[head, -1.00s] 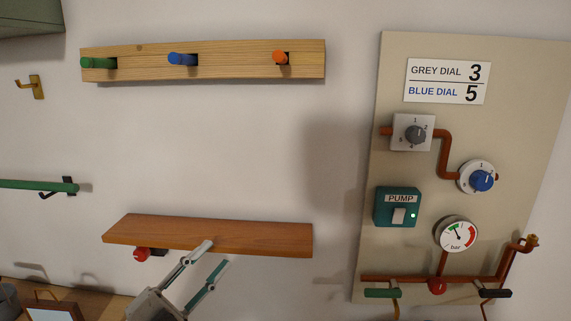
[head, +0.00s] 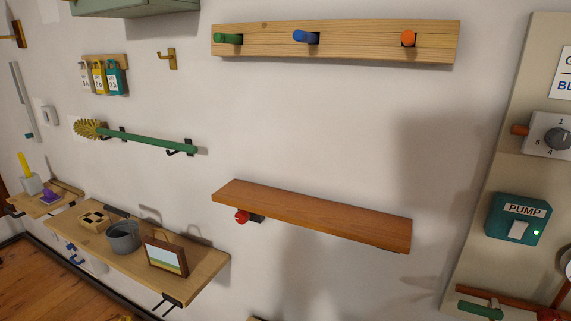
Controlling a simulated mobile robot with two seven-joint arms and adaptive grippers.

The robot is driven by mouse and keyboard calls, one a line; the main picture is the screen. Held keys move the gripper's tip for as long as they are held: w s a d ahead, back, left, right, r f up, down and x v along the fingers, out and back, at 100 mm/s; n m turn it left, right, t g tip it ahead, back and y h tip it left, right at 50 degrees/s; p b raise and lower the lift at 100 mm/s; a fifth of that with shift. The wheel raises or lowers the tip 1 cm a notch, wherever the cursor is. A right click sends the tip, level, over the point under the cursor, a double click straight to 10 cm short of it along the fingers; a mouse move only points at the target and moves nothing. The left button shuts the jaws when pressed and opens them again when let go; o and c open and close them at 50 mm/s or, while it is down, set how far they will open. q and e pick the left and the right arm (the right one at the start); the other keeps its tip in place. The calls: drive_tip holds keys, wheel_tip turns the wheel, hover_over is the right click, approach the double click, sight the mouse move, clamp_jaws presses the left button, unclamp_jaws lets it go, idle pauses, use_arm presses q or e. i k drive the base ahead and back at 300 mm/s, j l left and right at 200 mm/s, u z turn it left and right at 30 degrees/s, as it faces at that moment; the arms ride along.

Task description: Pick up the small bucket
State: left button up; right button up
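The small bucket (head: 123,238) is grey and stands upright on a wooden wall shelf (head: 200,274) at the lower left of the head view. It sits between a light wooden block with dark recesses (head: 94,221) and a small framed picture (head: 166,257). Nothing is seen touching it from my side. Neither of my grippers shows in the head view now.
An empty reddish shelf (head: 310,216) with a red knob (head: 241,217) under it is right of the bucket. A green-handled brush (head: 150,139) hangs above the bucket's shelf. A peg rail (head: 360,41) and a pump panel (head: 519,217) are further right. Wood floor (head: 40,285) shows lower left.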

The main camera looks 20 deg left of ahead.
sight(122, 228)
drive_tip(key=u, duration=1.8)
